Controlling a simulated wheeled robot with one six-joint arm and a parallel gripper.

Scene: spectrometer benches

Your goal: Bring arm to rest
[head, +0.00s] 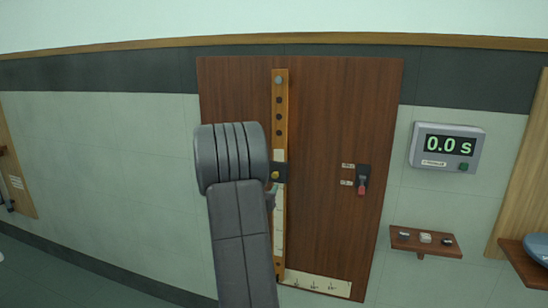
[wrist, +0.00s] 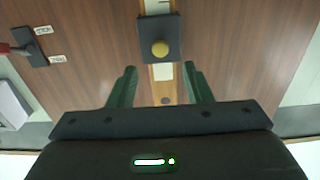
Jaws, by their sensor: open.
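In the head view my grey arm (head: 240,240) stands raised in front of a brown wooden panel (head: 340,120) and hides most of my gripper. In the wrist view my gripper (wrist: 160,86) shows two green fingers spread apart with nothing between them. They point at the panel. A dark block with a yellow knob (wrist: 160,48) sits on a vertical light-wood strip, just beyond the fingertips in the picture. The fingers do not close on the knob. In the head view the knob (head: 275,175) shows just right of my arm.
The strip (head: 280,100) has several dark holes. A red-handled switch (head: 362,182) is on the panel's right; it also shows in the wrist view (wrist: 22,48). A timer (head: 447,147) reads 0.0 s above a small shelf (head: 425,243).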

